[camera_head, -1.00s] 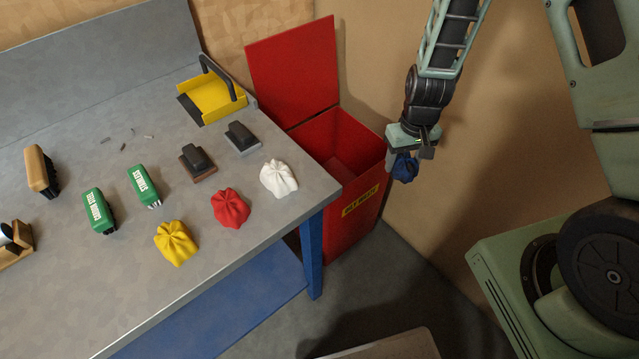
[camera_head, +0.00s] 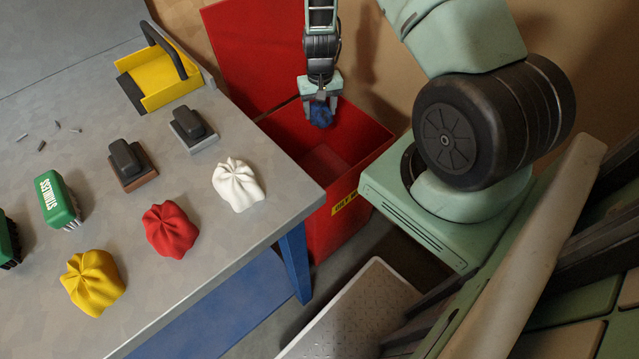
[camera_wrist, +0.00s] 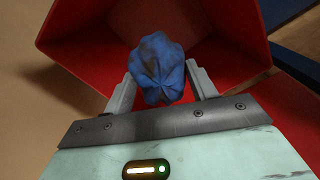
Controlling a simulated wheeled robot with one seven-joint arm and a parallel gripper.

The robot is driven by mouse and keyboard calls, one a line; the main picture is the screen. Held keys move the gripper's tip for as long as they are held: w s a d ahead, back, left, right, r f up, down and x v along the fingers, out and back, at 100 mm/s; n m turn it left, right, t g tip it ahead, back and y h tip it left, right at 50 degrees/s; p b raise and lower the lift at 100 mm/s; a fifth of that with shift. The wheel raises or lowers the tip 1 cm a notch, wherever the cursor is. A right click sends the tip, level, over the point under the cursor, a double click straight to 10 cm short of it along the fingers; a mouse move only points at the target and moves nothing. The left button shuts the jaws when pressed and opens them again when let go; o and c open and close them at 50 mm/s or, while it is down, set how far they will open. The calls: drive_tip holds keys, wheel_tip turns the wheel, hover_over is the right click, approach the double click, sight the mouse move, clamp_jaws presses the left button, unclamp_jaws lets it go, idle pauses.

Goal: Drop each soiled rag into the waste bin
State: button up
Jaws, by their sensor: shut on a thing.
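My gripper (camera_head: 320,98) is shut on a crumpled blue rag (camera_head: 321,115), seen over the opening of the red waste bin (camera_head: 375,150). In the wrist view the blue rag (camera_wrist: 157,68) sits between both fingers, with the red bin walls (camera_wrist: 240,50) around and beyond it. The bin's lid stands open at its back. A white rag (camera_head: 239,185), a red rag (camera_head: 171,229) and a yellow rag (camera_head: 94,282) lie in a row near the bench's front edge. Much of the bin's floor is hidden.
The grey workbench (camera_head: 225,255) also holds a yellow dustpan (camera_head: 165,85), a grey-based block (camera_head: 193,130), a brown-based block (camera_head: 127,165) and a green brush (camera_head: 58,200). The bench corner with its blue leg (camera_head: 295,262) stands beside the bin. A pale platform (camera_head: 350,310) shows below.

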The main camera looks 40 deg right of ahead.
drive_tip(key=shift+s+d+f+m+b, duration=0.1)
drive_tip(key=shift+d+f+m+b, duration=0.25)
drive_tip(key=shift+d+f, duration=0.8)
wheel_tip(320, 180, down, 6)
drive_tip(key=b, duration=0.4)
drive_tip(key=shift+a+r, duration=0.1)
drive_tip(key=shift+r, duration=0.1)
drive_tip(key=o, duration=0.9)
drive_tip(key=shift+o, duration=0.2)
wheel_tip(320, 180, up, 17)
drive_tip(key=shift+r, duration=0.2)
